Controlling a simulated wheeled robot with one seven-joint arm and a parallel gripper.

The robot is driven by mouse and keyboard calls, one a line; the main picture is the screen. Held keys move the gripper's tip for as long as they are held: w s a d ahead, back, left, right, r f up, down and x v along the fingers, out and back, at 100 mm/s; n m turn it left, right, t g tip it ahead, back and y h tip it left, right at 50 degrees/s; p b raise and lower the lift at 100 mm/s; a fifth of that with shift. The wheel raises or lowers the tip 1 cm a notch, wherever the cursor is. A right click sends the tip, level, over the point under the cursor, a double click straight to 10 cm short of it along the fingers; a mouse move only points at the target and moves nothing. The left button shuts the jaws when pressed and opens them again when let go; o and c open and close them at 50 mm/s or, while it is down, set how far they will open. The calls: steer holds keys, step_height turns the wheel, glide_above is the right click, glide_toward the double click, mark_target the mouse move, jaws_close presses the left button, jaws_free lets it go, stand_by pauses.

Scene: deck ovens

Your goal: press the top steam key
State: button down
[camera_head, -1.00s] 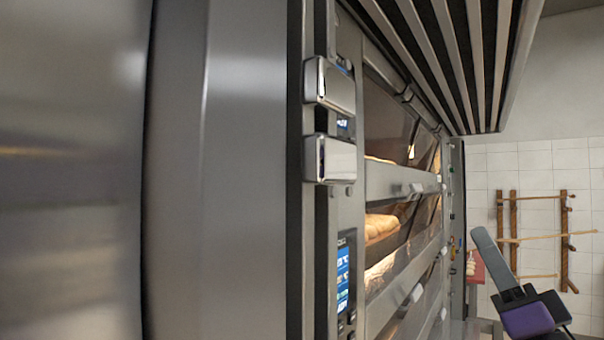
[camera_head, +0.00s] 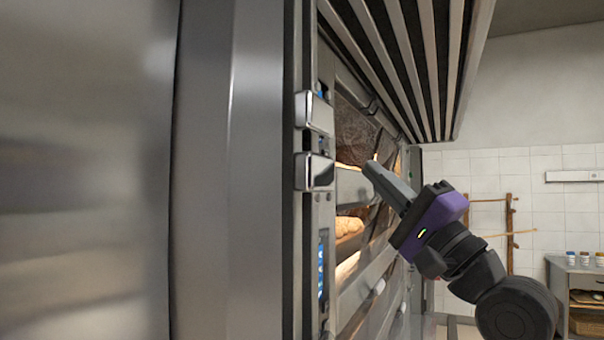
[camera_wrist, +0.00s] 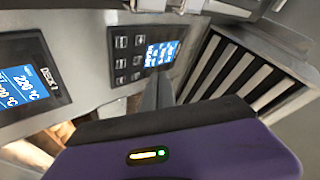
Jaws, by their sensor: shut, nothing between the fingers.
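My gripper (camera_head: 372,172) is shut and empty, its dark fingers pointing up and left in front of the oven doors in the head view. In the wrist view the fingertips (camera_wrist: 158,84) lie just below a lit blue display (camera_wrist: 162,53), beside a group of small dark keys (camera_wrist: 128,60). I cannot read the key labels or tell which is the top steam key. The fingers seem apart from the panel, but the gap is unclear. In the head view the control panel (camera_head: 323,265) shows edge-on, and its keys are too small to make out.
Two chrome blocks (camera_head: 314,171) stick out from the oven front. Lit oven decks with bread (camera_head: 349,226) lie behind the gripper. A slatted hood (camera_head: 425,50) hangs above. A larger temperature display (camera_wrist: 22,85) is at left in the wrist view. Free room lies to the right.

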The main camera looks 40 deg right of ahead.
steer(key=w+a, duration=0.3)
steer(key=w, duration=0.5)
steer(key=shift+w, duration=0.15)
stand_by(0.4)
steer(key=shift+w+p, duration=0.15)
steer(key=shift+p, duration=0.15)
stand_by(1.7)
steer(key=shift+w+a, duration=0.1)
steer(key=shift+w, duration=0.15)
steer(key=shift+w+a, duration=0.15)
steer(key=shift+w, duration=0.2)
stand_by(0.9)
steer(key=shift+s, duration=0.1)
steer(key=shift+s+d, duration=0.25)
steer(key=shift+s, duration=0.4)
steer(key=shift+s+d, duration=0.3)
steer(key=shift+s, duration=0.5)
steer(key=shift+s+d, duration=0.25)
steer(key=shift+s, duration=0.5)
steer(key=shift+s+d, duration=0.3)
steer(key=shift+s, duration=0.5)
